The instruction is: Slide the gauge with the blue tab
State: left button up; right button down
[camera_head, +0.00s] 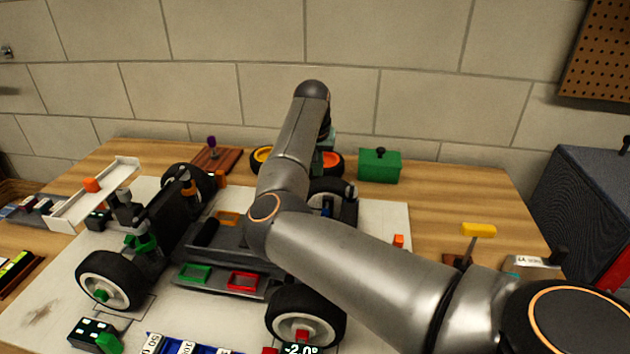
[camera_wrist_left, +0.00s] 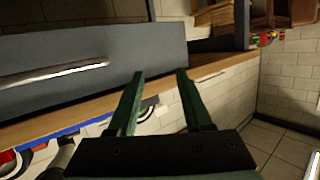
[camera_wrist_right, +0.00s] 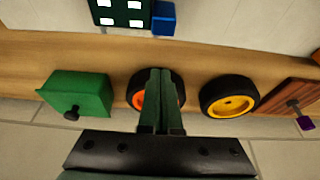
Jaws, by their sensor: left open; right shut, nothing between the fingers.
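In the right wrist view, a dark green gauge block with white squares (camera_wrist_right: 120,12) lies at the top edge, partly cut off, with a blue tab (camera_wrist_right: 163,18) at its right side. My right gripper (camera_wrist_right: 159,73) is shut and empty. Its fingers overlap the orange-rimmed wheel (camera_wrist_right: 139,97) in that view and are apart from the gauge. In the head view, my right arm hides much of the middle, and I cannot make out the blue-tab gauge clearly. My left gripper (camera_wrist_left: 156,76) is open and empty in the left wrist view, away from the gauge.
The RC car (camera_head: 230,240) fills the white mat. A green box (camera_head: 380,166) and a yellow-rimmed wheel (camera_wrist_right: 231,104) stand at the back. A green-tab gauge (camera_head: 92,332) lies at the front left. A yellow block (camera_head: 479,230) lies on the right.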

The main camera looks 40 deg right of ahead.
jog(key=shift+s+a+f, duration=0.15)
jog(key=shift+s+a, duration=0.65)
jog(key=shift+a, duration=0.3)
pick_arm(q)
jog(key=shift+w+d+r+m+t+h+b, duration=0.1)
jog(key=shift+w+r+m+t, duration=0.2)
jog(key=shift+r, duration=0.55)
jog(key=shift+w+a+r+n+t+h+b, duration=0.15)
jog(key=shift+r+t, duration=0.3)
jog(key=shift+r, duration=0.4)
jog(key=shift+w+d+r+m+t+h+b, duration=0.15)
jog(key=shift+r+m+t, duration=0.15)
jog(key=shift+r, duration=0.55)
pick_arm(e)
jog(key=shift+s+a, duration=0.45)
jog(key=shift+s, duration=0.05)
